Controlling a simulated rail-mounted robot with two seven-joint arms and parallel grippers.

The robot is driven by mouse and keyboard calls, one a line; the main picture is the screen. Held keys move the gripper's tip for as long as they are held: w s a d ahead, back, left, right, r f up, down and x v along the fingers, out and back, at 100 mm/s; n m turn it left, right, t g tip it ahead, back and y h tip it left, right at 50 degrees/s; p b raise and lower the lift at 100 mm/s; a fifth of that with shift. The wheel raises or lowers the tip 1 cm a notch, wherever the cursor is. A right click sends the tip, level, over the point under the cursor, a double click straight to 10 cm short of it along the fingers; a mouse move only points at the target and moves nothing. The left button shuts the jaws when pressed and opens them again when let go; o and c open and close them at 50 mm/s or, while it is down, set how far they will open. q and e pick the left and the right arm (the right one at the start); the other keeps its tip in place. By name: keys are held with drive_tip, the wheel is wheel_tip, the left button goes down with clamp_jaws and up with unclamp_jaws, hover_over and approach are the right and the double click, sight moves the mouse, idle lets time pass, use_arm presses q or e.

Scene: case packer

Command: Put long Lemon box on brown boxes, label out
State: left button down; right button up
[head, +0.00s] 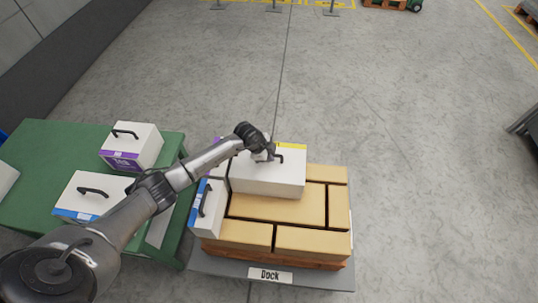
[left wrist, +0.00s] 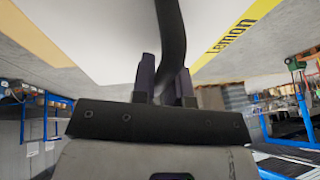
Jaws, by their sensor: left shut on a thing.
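The long white Lemon box (head: 266,182) is at the back of the brown boxes (head: 278,206), over their top layer. Its yellow strip (head: 291,146) is along its far top edge, and the strip reads "Lemon" in the left wrist view (left wrist: 237,36). My left gripper (head: 266,154) is above the box and shut on its black handle, which also shows between the fingers in the left wrist view (left wrist: 171,45). I cannot tell whether the box touches the brown boxes. My right gripper is not in view.
A white box with a blue strip (head: 207,210) stands at the stack's left edge. A purple-marked white box is partly hidden behind it. The stack is on a pallet (head: 300,261) above a "Dock" plate (head: 270,275). The green table (head: 50,145) at left holds more white boxes.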

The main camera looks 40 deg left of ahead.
use_arm(q)
drive_tip(key=shift+w, duration=0.1)
drive_tip(key=c, duration=1.1)
unclamp_jaws()
drive_tip(key=shift+a, duration=0.1)
drive_tip(key=shift+c, duration=0.2)
drive_tip(key=shift+o, duration=0.4)
drive_tip(key=shift+f, duration=0.3)
drive_tip(key=shift+s+r, duration=0.25)
drive_tip(key=shift+r, duration=0.2)
drive_tip(key=p+v, duration=0.3)
drive_tip(key=v, duration=1)
drive_tip(key=shift+w+r, duration=0.1)
drive_tip(key=shift+r, duration=0.05)
